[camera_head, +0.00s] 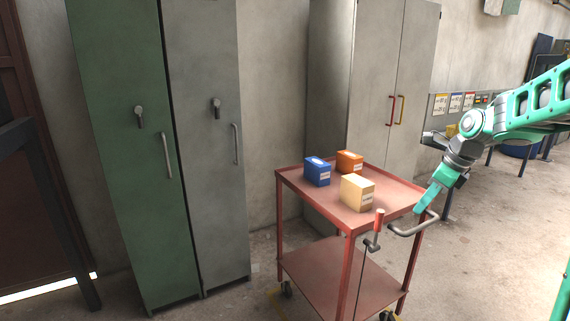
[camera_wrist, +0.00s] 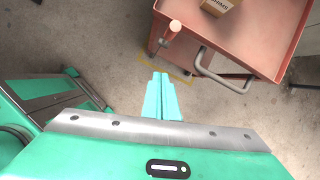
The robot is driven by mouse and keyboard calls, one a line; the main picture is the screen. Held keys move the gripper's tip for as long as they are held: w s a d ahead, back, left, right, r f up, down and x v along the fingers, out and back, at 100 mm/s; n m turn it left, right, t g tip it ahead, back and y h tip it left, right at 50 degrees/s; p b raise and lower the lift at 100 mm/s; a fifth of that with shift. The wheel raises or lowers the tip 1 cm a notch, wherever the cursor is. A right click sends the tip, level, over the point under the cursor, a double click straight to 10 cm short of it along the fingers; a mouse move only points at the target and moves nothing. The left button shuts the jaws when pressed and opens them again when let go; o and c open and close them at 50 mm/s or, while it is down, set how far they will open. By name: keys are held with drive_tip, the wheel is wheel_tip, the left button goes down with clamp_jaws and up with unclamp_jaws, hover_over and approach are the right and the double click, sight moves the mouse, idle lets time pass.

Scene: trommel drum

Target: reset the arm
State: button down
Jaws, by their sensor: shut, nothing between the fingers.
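My arm (camera_head: 520,105) is teal and reaches in from the right in the head view. My gripper (camera_head: 420,210) points downward at the near right corner of the red cart, by its grey handle. In the wrist view my gripper (camera_wrist: 160,76) shows its two teal fingers side by side, shut and empty. The floor lies beyond the fingertips, and the cart is ahead of them. I cannot tell whether the gripper touches the cart handle.
The red cart (camera_head: 303,193) carries a blue box (camera_head: 317,172), an orange box (camera_head: 349,161) and a tan box (camera_head: 357,192). Its grey handle (camera_head: 408,229) juts out. Green (camera_head: 125,200) and grey (camera_head: 215,190) lockers stand left, a beige cabinet (camera_head: 375,110) behind.

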drive_tip(key=s+f+n+g+h, duration=0.1)
drive_tip(key=s+f+n, duration=0.1)
drive_tip(key=s+n, duration=0.8)
drive_tip(key=s+a+f+n+g, duration=0.1)
drive_tip(key=s+n, duration=1)
drive_tip(key=s, duration=1.4)
wheel_tip(320, 180, down, 2)
drive_tip(key=shift+a+f+g+h, duration=0.25)
drive_tip(key=shift+g+h, duration=0.15)
drive_tip(key=shift+g, duration=0.4)
drive_tip(key=shift+s, duration=0.1)
drive_tip(key=shift+w+f, duration=0.2)
drive_tip(key=shift+w, duration=0.45)
